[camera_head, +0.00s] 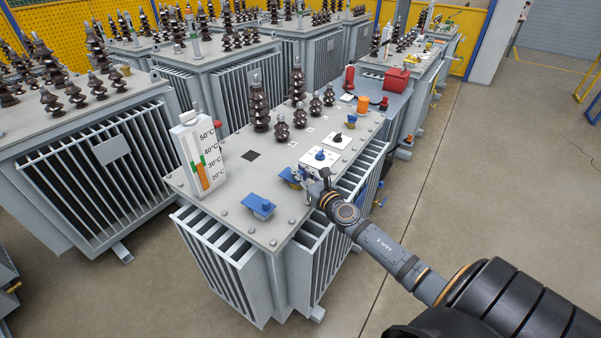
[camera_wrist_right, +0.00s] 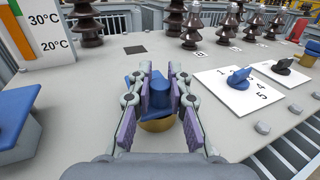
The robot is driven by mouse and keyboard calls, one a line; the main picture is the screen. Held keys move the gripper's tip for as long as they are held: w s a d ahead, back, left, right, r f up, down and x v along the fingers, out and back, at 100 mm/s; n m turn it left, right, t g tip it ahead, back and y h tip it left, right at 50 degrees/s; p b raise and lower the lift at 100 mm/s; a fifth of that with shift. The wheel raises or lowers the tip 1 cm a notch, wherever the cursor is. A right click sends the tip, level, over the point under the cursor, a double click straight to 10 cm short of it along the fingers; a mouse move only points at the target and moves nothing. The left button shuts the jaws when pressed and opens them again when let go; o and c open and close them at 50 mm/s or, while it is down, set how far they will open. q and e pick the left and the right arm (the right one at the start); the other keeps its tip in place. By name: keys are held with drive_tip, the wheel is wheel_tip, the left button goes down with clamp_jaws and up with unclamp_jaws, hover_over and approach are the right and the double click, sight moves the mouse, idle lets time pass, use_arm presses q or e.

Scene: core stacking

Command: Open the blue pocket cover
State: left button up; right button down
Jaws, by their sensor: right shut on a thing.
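The blue pocket cover (camera_wrist_right: 158,98) sits on a round brass-coloured base on the grey transformer top (camera_wrist_right: 100,88). In the head view the cover (camera_head: 290,174) is partly hidden by my right gripper (camera_head: 312,181). In the right wrist view my right gripper (camera_wrist_right: 160,82) has one finger on each side of the cover and is shut on it. The cover is still over its base; I cannot tell whether it is tilted. My left gripper is not in view.
A blue-topped block (camera_head: 259,206) and a thermometer block (camera_head: 198,150) stand to the left. White dial plates with blue (camera_head: 320,160) and black (camera_head: 339,141) knobs lie behind the gripper. Brown insulators (camera_head: 258,106) stand further back. Floor on the right is clear.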

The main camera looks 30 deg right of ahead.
drive_tip(key=m+h+p, duration=0.1)
drive_tip(key=a+h+p, duration=0.1)
drive_tip(key=p, duration=0.1)
drive_tip(key=shift+s+r+m+h, duration=0.15)
drive_tip(key=shift+r+m+h, duration=0.15)
drive_tip(key=shift+m, duration=0.1)
drive_tip(key=shift+a+f+m+h+p, duration=0.1)
drive_tip(key=shift+a+m+h+p, duration=0.05)
drive_tip(key=shift+m+h+p, duration=0.4)
drive_tip(key=h, duration=0.1)
drive_tip(key=a+m+g+h, duration=0.1)
drive_tip(key=h, duration=0.1)
drive_tip(key=shift+f+m, duration=0.2)
drive_tip(key=shift+m, duration=0.05)
drive_tip(key=shift+a+m+g+h, duration=0.25)
drive_tip(key=shift+m+g+h, duration=0.2)
drive_tip(key=shift+h, duration=0.2)
drive_tip(key=shift+a+m+g+h, duration=0.2)
drive_tip(key=shift+m+g+h, duration=0.2)
drive_tip(key=shift+h, duration=0.2)
drive_tip(key=c, duration=1.2)
unclamp_jaws()
drive_tip(key=shift+s, duration=0.1)
